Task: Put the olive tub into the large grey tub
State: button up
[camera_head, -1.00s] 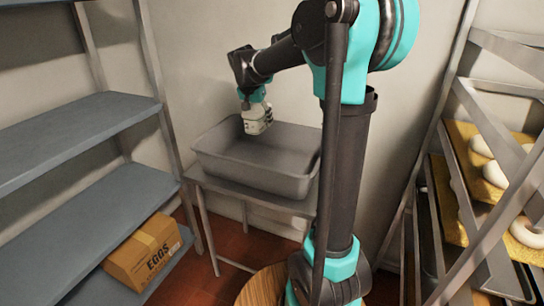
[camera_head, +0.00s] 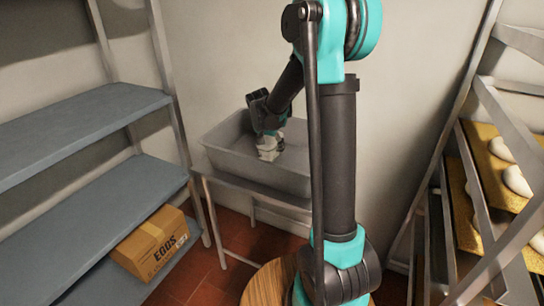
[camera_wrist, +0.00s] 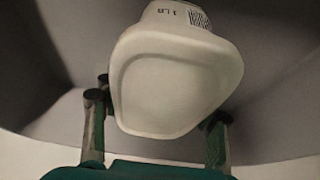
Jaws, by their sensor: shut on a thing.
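The olive tub (camera_wrist: 178,78) is a pale, rounded container with a printed label, seen close up in the wrist view. My gripper (camera_wrist: 158,112) is shut on it, with a finger at each side. In the head view the tub (camera_head: 267,151) hangs below my gripper (camera_head: 268,138), inside the outline of the large grey tub. The large grey tub (camera_head: 225,157) is a wide, open, rectangular bin on a metal stand. Its grey inside (camera_wrist: 60,50) fills the wrist view behind the olive tub. I cannot tell whether the olive tub touches the bottom.
Blue-grey shelves (camera_head: 95,125) stand at the left, with an egg carton box (camera_head: 150,243) on a lower shelf. A metal rack (camera_head: 485,190) with trays of pale dough stands at the right. The wall is close behind the grey tub.

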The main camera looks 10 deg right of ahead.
aim_at(268, 142)
jog(key=shift+f, duration=2.2)
jog(key=o, duration=1.6)
jog(key=shift+f, duration=0.1)
jog(key=v, duration=1.2)
jog(key=shift+s, duration=0.1)
